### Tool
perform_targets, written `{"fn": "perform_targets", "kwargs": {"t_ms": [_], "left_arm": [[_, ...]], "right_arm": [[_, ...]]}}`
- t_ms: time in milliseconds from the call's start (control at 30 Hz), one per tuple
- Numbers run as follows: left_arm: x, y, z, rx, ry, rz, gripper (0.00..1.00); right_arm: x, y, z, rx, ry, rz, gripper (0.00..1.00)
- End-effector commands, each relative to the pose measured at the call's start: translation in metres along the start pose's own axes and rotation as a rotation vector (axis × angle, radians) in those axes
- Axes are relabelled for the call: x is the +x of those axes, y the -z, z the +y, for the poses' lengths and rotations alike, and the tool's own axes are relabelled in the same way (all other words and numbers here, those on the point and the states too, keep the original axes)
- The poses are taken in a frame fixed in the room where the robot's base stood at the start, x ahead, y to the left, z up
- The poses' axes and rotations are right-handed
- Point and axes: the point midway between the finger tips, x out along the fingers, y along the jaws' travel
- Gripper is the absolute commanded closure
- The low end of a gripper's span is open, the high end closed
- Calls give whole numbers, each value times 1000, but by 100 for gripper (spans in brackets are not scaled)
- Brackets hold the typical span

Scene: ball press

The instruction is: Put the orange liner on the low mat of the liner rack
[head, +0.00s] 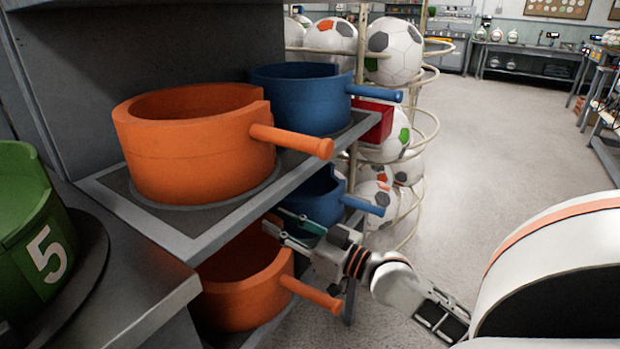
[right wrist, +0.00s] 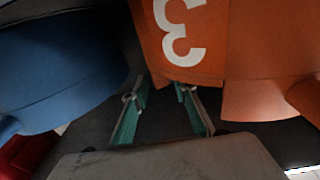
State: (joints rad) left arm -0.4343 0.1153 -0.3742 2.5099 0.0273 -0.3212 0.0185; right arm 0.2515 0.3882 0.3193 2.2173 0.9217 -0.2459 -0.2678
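One orange liner (head: 195,155) with a peg handle sits upright on the upper rack shelf. Another orange liner (head: 240,285) is on the lower shelf, its handle pointing toward the lower right. My right gripper (head: 272,218) is at the rim of the lower orange liner, with its fingers spread. In the right wrist view, an orange liner (right wrist: 245,45) marked 3 is just beyond the open fingers (right wrist: 160,90), with nothing visible between them. I cannot tell whether they touch it. The low mat is not clearly visible. My left gripper is not in view.
Blue liners stand behind on the upper shelf (head: 305,98) and lower shelf (head: 322,200); one also fills the left of the wrist view (right wrist: 60,65). A green drum marked 5 (head: 35,240) is at left. A ball rack (head: 425,80) stands behind. Open floor lies right.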

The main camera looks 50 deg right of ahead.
Motion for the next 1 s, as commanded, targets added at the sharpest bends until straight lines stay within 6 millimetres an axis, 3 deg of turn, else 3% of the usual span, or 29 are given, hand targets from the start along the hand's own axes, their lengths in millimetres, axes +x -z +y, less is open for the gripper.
{"fn": "perform_targets", "kwargs": {"t_ms": [500, 733, 1000], "left_arm": [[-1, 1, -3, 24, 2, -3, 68], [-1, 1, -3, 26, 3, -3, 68], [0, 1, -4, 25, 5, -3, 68]], "right_arm": [[-71, -1, 0, -1, 0, -3, 73], [-85, 0, 0, 1, -1, 0, 73], [-87, 0, 0, 1, 0, 1, 73]]}}
